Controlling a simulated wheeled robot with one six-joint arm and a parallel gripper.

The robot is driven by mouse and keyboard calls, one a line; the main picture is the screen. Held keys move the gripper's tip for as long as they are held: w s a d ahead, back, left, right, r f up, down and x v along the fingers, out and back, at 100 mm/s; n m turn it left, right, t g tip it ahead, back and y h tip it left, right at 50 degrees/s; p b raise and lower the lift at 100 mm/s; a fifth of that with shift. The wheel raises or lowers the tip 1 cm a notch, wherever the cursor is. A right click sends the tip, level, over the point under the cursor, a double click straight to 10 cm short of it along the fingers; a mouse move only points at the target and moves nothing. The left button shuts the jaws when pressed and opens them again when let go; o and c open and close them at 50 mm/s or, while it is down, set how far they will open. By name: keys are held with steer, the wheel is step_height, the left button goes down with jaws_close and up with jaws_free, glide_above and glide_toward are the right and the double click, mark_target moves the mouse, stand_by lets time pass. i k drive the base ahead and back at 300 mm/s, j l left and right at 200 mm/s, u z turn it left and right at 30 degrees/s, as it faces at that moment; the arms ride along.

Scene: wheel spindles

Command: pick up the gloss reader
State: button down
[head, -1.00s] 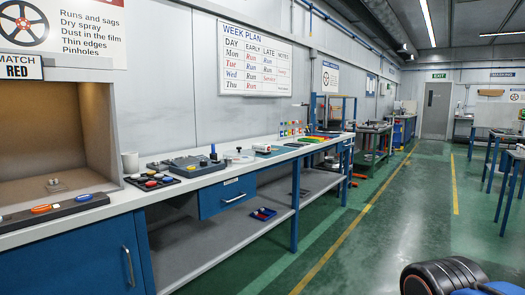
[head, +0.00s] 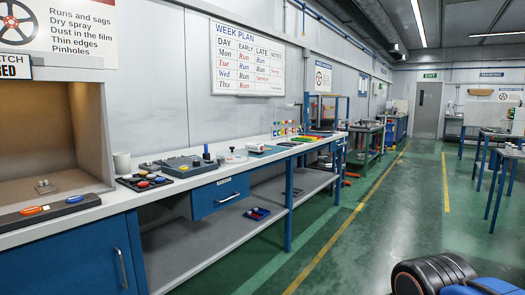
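I cannot tell for sure which item is the gloss reader. A small white block-like item (head: 257,147) lies on a teal mat (head: 272,151) on the long bench, and it is too small to make out.
The white-topped bench (head: 112,195) runs along the left wall, with a blue drawer (head: 219,195) and a lower shelf (head: 205,238).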

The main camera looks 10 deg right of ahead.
mark_target(254, 149)
steer(key=i+j, duration=0.1)
steer(key=i, duration=0.4)
steer(key=i+j+z, duration=0.15)
steer(key=i, duration=0.35)
steer(key=i+j, duration=0.1)
steer(key=i, duration=0.35)
steer(key=z, duration=0.05)
